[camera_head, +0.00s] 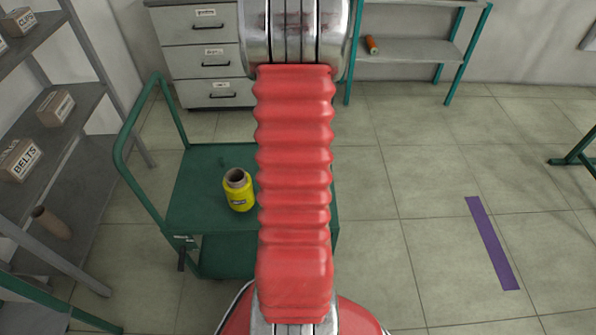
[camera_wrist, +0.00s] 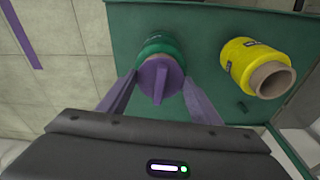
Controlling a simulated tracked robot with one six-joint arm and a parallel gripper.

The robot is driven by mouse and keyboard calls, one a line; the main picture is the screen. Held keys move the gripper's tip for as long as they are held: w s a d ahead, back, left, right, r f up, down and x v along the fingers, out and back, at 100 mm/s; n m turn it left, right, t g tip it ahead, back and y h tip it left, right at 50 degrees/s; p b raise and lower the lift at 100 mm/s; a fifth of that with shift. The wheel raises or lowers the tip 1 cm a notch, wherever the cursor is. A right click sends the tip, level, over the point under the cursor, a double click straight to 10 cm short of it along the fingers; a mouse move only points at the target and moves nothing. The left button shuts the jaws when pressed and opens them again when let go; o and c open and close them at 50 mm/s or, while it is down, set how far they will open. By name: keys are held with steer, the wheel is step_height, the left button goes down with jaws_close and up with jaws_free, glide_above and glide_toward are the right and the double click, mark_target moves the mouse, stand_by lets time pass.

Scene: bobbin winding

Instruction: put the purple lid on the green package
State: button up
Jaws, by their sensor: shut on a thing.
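In the wrist view the green package (camera_wrist: 162,43) stands on the green cart top. The purple lid (camera_wrist: 160,84), a round disc with a raised grip bar, lines up with the package's end and covers most of it. My gripper (camera_wrist: 159,77) has one finger on each side of the lid and is shut on it. Whether the lid rests on the package or is held just above it, I cannot tell. In the head view my red arm hides the green package, the lid and my gripper.
A yellow package (camera_head: 239,190) with an open brown core stands on the green cart (camera_head: 196,208), close beside the green one; the wrist view shows it too (camera_wrist: 240,62). Shelves (camera_head: 72,105) stand at left, drawers (camera_head: 205,58) behind. The floor at right is clear, with purple tape (camera_head: 491,243).

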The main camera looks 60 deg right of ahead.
steer(key=o, duration=1.1)
steer(key=shift+r, duration=0.1)
step_height(320, 180, up, 13)
steer(key=a, duration=0.2)
steer(key=shift+s+r, duration=0.2)
steer(key=shift+s, duration=0.15)
stand_by(0.3)
